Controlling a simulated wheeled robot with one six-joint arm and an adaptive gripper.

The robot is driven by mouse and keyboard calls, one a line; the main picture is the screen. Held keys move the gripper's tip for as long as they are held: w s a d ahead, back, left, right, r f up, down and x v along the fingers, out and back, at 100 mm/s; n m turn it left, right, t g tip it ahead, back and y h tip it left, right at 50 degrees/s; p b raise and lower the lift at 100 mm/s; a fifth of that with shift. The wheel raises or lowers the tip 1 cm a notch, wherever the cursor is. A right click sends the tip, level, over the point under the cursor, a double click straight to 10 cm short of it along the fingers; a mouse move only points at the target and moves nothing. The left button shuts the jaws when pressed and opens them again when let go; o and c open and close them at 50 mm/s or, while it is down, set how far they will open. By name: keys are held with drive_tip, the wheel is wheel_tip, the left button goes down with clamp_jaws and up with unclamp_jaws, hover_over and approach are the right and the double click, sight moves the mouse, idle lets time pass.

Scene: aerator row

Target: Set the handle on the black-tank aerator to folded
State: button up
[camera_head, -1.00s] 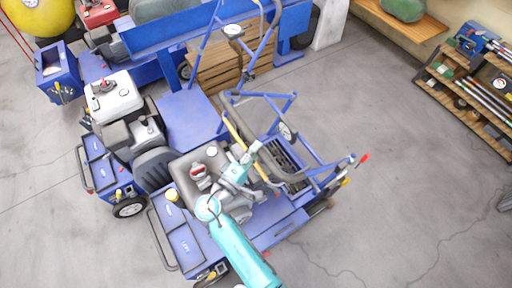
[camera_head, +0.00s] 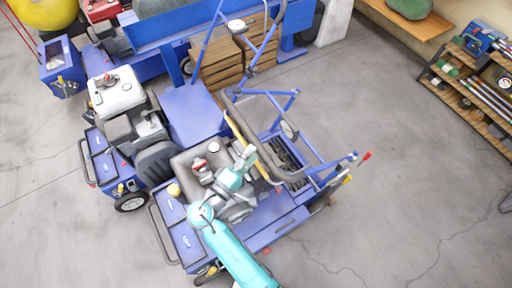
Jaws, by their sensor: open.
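The black-tank aerator is the nearer blue machine, with a dark tank (camera_head: 199,163) carrying a white cap and a red-and-white label. Its handle (camera_head: 268,152) is a blue tube frame with a dark curved grip bar, leaning over the machine's right side above a slatted dark tray. My teal arm comes in from the bottom and crosses the machine's deck. My gripper (camera_head: 250,153) is open, small in view, beside the yellow bar and dark grip bar. I cannot tell whether it touches them.
A second blue aerator with a white tank (camera_head: 116,91) stands just behind, to the left. Wooden pallets (camera_head: 222,63) and a blue machine are at the back. A tool shelf (camera_head: 473,92) stands at the right. The grey floor (camera_head: 400,180) at right is clear.

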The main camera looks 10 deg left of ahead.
drive_tip(key=v, duration=0.3)
drive_tip(key=shift+s+a, duration=0.1)
drive_tip(key=shift+s, duration=0.2)
idle(0.4)
